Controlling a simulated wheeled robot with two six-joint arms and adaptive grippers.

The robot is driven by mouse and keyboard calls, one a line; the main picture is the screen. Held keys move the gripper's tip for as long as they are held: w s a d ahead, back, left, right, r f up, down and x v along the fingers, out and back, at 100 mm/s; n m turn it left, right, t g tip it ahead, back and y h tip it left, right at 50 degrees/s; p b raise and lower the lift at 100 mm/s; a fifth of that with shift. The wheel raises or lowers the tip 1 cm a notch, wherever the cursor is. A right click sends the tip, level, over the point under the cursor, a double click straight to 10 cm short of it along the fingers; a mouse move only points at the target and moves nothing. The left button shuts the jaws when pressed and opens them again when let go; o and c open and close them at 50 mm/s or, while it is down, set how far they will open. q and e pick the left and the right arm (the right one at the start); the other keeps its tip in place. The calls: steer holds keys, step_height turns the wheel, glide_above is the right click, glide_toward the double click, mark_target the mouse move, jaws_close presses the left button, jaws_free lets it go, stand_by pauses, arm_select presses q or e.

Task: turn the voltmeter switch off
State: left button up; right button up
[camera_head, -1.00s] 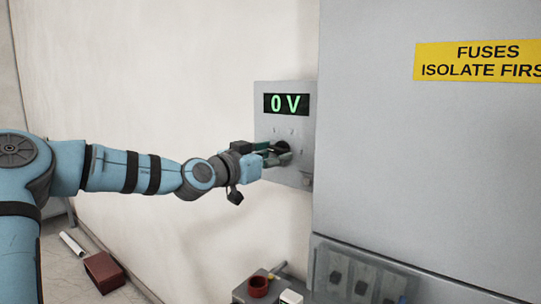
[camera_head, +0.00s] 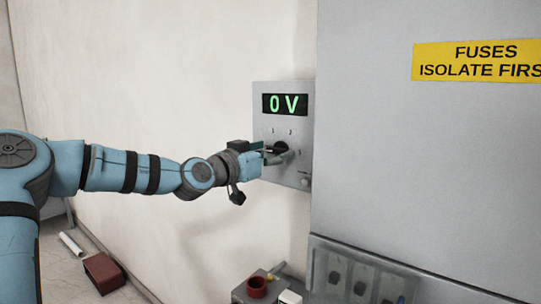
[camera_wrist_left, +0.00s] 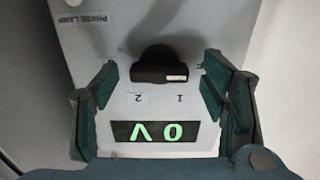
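The voltmeter box (camera_head: 299,115) is a grey panel on the wall with a green "0 V" display (camera_head: 285,104). Below the display is the black switch knob (camera_head: 281,147), partly behind my left gripper (camera_head: 275,153). In the left wrist view the panel appears upside down. There the knob (camera_wrist_left: 160,66) has a bar handle lying horizontally, its white mark at the right end, toward a label mostly hidden by a finger. The marks "1" and "2" sit between knob and display. My left gripper (camera_wrist_left: 161,72) is open, fingers on either side of the knob with visible gaps. My right gripper is not seen.
A large grey cabinet (camera_head: 420,170) with a yellow fuse sign (camera_head: 475,61) stands close to the right of the voltmeter. A dark red box (camera_head: 103,272) lies on the floor. The wall at left is clear.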

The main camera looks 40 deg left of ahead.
arm_select(q)
step_height(320, 180, up, 10)
steer(key=shift+d, duration=0.1)
stand_by(0.4)
